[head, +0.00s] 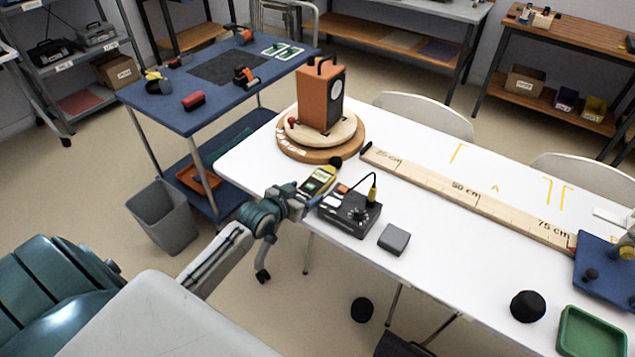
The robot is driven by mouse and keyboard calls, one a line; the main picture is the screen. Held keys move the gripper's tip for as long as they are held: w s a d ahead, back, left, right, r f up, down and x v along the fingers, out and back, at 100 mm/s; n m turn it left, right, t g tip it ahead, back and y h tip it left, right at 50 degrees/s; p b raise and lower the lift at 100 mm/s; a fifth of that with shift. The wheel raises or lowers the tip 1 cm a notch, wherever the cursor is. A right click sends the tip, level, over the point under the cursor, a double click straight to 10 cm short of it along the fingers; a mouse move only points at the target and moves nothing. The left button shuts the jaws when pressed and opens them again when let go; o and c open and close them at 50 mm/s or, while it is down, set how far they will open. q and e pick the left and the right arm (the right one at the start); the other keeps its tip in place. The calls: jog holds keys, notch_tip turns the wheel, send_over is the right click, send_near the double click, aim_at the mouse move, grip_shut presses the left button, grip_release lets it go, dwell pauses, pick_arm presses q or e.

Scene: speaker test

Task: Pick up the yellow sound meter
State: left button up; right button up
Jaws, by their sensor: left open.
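The yellow sound meter (321,177) lies on the white table (262,160), with its dark round tip pointing to the back. It is just in front of the round wooden turntable (284,149). My left gripper (308,192) is open at the meter's near end, reaching in from the left over the table's edge. I cannot tell whether its fingers are around the meter or touching it. My right gripper is not in view.
A dark control box (349,213) with a cable stands close to the right of my left gripper. An orange speaker (321,98) stands on the turntable. A long wooden ruler (465,200) and a grey block (394,239) lie further right.

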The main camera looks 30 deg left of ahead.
aim_at(308, 191)
pick_arm(q)
jog(key=x, duration=0.3)
jog(key=shift+w+d, duration=0.1)
jog(key=shift+r, duration=0.1)
jog(key=c, duration=0.9)
